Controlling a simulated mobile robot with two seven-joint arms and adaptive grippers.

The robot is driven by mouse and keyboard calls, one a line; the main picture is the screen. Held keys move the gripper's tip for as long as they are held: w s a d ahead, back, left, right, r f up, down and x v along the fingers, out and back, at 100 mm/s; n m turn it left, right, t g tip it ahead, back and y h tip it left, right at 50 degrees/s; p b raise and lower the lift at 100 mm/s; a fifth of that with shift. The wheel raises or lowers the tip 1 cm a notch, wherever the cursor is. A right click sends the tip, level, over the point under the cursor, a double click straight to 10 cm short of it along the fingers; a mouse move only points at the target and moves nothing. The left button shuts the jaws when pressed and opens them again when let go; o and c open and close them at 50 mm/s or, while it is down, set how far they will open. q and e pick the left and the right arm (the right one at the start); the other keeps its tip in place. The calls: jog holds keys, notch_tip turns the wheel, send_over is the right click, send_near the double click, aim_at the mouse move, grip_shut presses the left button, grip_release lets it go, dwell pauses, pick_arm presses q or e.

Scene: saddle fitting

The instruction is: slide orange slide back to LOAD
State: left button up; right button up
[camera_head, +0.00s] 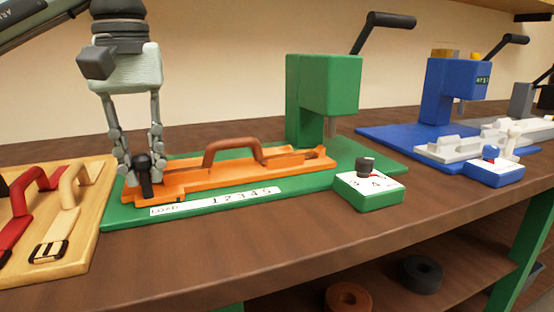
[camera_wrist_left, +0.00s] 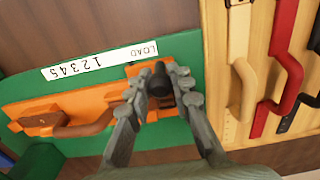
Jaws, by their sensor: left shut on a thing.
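The orange slide (camera_head: 290,161) lies along the green base (camera_head: 120,218) of the green press. A brown strap handle (camera_head: 232,146) arches over it. The white scale strip (camera_head: 225,199) reads LOAD at its left end, then numbers. The slide's left end stands beside the LOAD mark. My left gripper (camera_head: 146,172) is shut on the black knob at the slide's left end. In the left wrist view the knob (camera_wrist_left: 159,80) sits between the fingers, and LOAD on the strip (camera_wrist_left: 100,59) is close by. My right gripper is not in view.
The green press (camera_head: 322,85) with a black lever stands behind the slide. A dial box (camera_head: 368,189) sits at the base's right front. A wooden board (camera_head: 85,253) with red and cream straps lies left. A blue press (camera_head: 452,95) stands right.

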pick_arm(q)
jog(key=shift+s+a+p, duration=0.35)
jog(key=shift+a+p, duration=0.15)
jog(key=shift+a, duration=0.35)
jog(key=shift+s+a+p, duration=0.15)
jog(key=shift+a+p, duration=0.15)
jog(key=shift+a, duration=0.1)
jog(key=shift+o, duration=0.4)
jog(key=shift+o, duration=0.5)
jog(key=shift+a, duration=0.1)
jog(key=o, duration=0.4)
jog(key=shift+o, duration=1.4)
jog(key=shift+s+a, duration=0.15)
jog(key=shift+a, duration=0.05)
jog(key=shift+d, duration=0.15)
jog(key=shift+r, duration=0.1)
